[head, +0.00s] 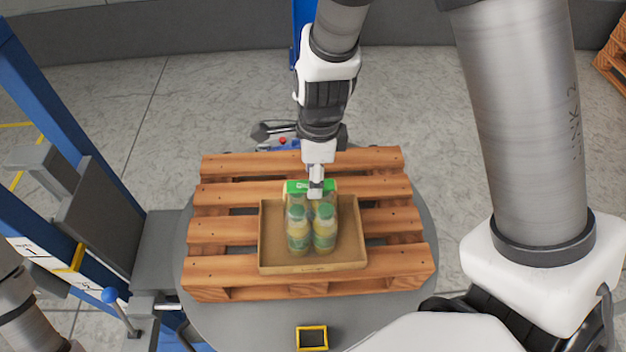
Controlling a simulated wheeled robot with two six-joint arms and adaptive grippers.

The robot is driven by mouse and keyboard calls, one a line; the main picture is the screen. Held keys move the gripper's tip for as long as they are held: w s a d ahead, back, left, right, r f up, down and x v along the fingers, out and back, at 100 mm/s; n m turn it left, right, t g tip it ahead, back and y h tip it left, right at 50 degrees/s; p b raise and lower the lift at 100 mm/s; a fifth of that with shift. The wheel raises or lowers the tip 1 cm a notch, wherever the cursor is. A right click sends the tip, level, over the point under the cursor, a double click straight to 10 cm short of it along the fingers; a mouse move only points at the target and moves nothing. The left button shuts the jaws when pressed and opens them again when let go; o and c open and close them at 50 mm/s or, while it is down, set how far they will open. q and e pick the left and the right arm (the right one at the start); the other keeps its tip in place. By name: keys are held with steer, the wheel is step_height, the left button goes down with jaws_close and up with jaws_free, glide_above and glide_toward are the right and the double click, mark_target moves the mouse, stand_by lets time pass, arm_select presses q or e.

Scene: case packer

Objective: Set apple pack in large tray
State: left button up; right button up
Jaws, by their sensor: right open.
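A large brown cardboard tray (349,262) sits on a wooden pallet. The apple pack (312,230), a group of yellowish bottles with green caps and a green label strip on top, stands upright inside the tray, left of its middle. My right gripper (316,190) comes down from above at the far end of the pack, over the green strip. It is open; its fingertips are small here, and I cannot tell whether they touch the strip. My left gripper is out of view; only part of my left arm shows at the lower left edge.
The wooden pallet (222,264) lies on a round grey table (260,319). A blue frame (62,113) with grey parts stands at the left. A blue-knobbed lever (110,296) is at the lower left. Another pallet (613,57) lies at the far right.

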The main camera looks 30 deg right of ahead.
step_height(320, 180, up, 9)
steer(key=shift+d, duration=0.25)
steer(key=shift+s+f, duration=0.1)
